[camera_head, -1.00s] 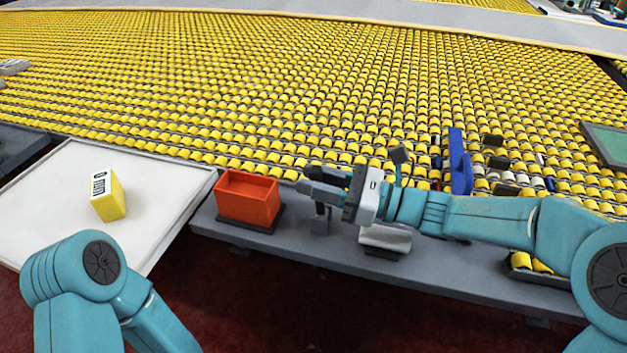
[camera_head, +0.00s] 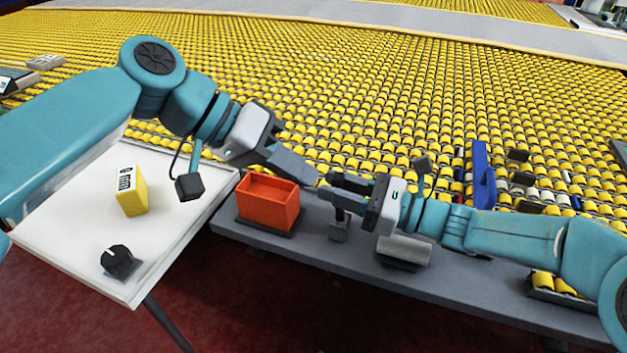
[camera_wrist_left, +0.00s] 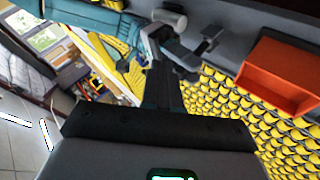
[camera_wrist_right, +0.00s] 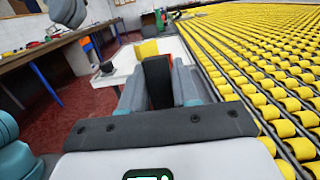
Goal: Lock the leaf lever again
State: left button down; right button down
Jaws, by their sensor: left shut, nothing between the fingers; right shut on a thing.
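My right gripper (camera_head: 335,190) is shut on a dark upright piece, seen between its fingers in the right wrist view (camera_wrist_right: 157,82). This looks like the leaf lever, though its lock state cannot be told. A small grey post (camera_head: 339,228) stands on the grey ledge just below those fingers. My left gripper (camera_head: 312,176) is shut and empty, its tips close to the right gripper's fingertips; contact cannot be told. In the left wrist view my left fingers (camera_wrist_left: 163,85) point towards the right gripper (camera_wrist_left: 175,50).
An orange bin (camera_head: 267,203) stands on the grey ledge (camera_head: 300,243), left of the post. A grey cylinder (camera_head: 404,250) lies right of it. A white table (camera_head: 185,228) carries a yellow box (camera_head: 131,193) and a black knob (camera_head: 118,260). Yellow rollers (camera_head: 400,110) fill the background.

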pick_arm(q)
jog(key=w+a+f+n+g+h, duration=0.1)
jog(key=w+a+f+n, duration=0.1)
jog(key=n, duration=0.4)
jog(key=w+a+f+n+g+h, duration=0.2)
jog(key=w+n, duration=0.3)
jog(key=n, duration=0.2)
jog(key=w+a+f+n+g+h, duration=0.1)
jog(key=w+a+f+n+g, duration=0.1)
jog(key=n, duration=0.4)
jog(key=shift+w+a+f+n+h, duration=0.15)
jog(key=shift+w+a+h, duration=0.05)
jog(key=shift+w, duration=0.2)
jog(key=shift+w+a+f+n+h, duration=0.15)
jog(key=shift+w+a+h, duration=0.05)
jog(key=shift+w, duration=0.15)
jog(key=shift+a+f+n+g, duration=0.2)
jog(key=shift+a+n+g, duration=0.1)
jog(key=shift+n, duration=0.1)
jog(key=x, duration=1)
jog(key=shift+s+d+r+y, duration=0.15)
jog(key=shift+d, duration=0.25)
jog(key=shift+s+d+r+y, duration=0.1)
jog(key=shift+s+d+y, duration=0.05)
jog(key=shift+d, duration=0.2)
pick_arm(e)
jog(key=shift+a, duration=0.1)
jog(key=c, duration=0.9)
grip_release()
jog(key=shift+s+a, duration=0.1)
